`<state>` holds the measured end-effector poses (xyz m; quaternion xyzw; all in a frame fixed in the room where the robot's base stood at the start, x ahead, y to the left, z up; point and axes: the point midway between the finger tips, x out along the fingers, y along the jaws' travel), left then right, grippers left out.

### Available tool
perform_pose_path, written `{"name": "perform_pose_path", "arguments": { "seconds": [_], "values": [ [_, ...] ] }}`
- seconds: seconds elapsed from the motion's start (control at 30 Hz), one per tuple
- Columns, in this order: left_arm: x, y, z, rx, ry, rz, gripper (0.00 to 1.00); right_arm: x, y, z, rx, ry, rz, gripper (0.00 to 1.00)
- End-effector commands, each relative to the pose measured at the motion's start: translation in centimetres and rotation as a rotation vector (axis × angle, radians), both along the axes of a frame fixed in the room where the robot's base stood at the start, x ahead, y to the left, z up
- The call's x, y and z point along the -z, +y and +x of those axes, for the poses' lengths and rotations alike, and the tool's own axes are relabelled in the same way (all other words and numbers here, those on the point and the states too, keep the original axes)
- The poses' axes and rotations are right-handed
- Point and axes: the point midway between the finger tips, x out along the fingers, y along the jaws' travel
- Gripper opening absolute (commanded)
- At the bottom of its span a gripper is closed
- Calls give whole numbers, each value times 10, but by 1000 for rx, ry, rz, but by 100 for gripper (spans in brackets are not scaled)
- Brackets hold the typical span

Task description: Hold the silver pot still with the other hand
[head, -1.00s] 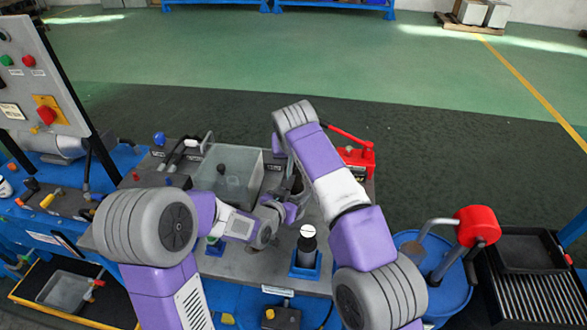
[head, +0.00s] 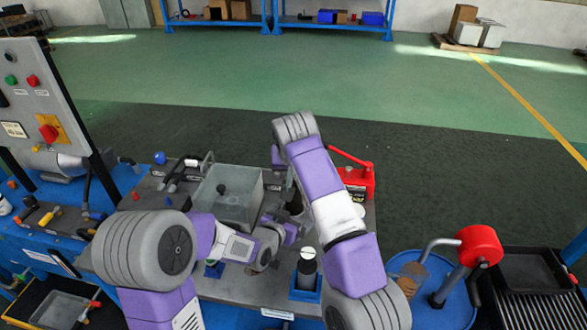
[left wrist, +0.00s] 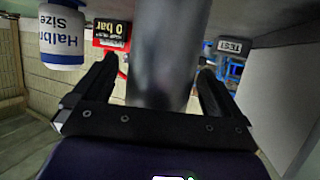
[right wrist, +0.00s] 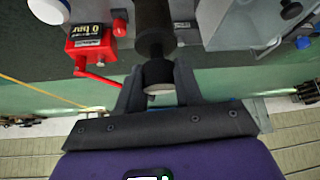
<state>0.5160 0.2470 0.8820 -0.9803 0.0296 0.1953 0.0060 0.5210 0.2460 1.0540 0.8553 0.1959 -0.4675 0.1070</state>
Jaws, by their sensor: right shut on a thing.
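A silver cylinder, which looks like the silver pot (left wrist: 160,50), stands between the fingers of my left gripper (left wrist: 150,90) in the left wrist view. These fingers are spread, with a gap showing on the left side. In the head view my left gripper (head: 291,232) is low over the grey bench top, beside the right one. My right gripper (right wrist: 159,88) is shut on a dark cylindrical piece (right wrist: 155,40) in the right wrist view. I cannot tell whether this piece belongs to the pot. In the head view my right arm and gripper mostly hide the pot.
A clear tank (head: 230,195) stands left of the grippers. A red pump box (head: 358,182) is at the bench's right edge. A dark bottle with a white top (head: 307,262) stands in a blue holder in front. A blue drum (head: 455,300) is at right.

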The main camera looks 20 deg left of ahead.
Motion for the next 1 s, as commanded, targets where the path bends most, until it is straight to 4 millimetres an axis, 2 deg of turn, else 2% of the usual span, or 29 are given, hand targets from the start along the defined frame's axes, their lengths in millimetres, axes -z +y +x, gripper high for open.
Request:
{"name": "perform_pose_path", "arguments": {
  "seconds": [0.3, 0.7, 1.0],
  "values": [
    [-2, 0, -4, 0, -1, 0, 100, 0, 0, 0, 0, -1, 0, 0],
    [-23, 4, -54, -2, -3, -2, 100, 0, 0, 0, 0, -1, 0, 0],
    [-29, 4, -69, 0, 1, 0, 100, 0, 0, 0, 0, -1, 0, 0]
  ]
}}
